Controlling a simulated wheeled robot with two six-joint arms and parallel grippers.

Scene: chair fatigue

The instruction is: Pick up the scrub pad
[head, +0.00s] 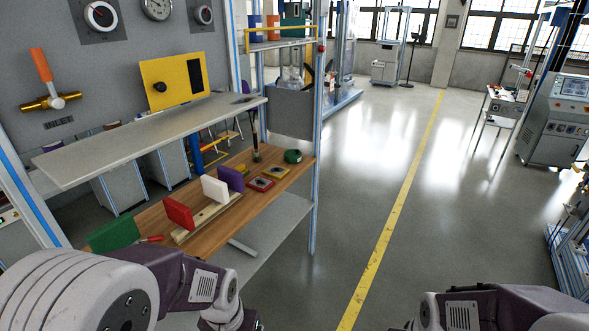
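Several coloured upright blocks stand in a row on the wooden lower shelf (152,222) of the workbench at left. They are a green block (113,234), a red block (179,214), a white block (215,190) and a purple block (231,179). I cannot tell for sure which of them is the scrub pad. The red, white and purple ones stand on or in a pale wooden rack (206,217). My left arm comes in at the lower left, in front of the shelf, with its gripper out of view. My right arm shows at the lower right, its gripper also out of view.
A grey upper shelf (150,137) overhangs the wooden shelf and carries a yellow panel (173,82). Small red trays (261,183), a dark brush (256,148) and a green round item (292,156) lie farther back. A blue-edged post (317,140) bounds the bench.

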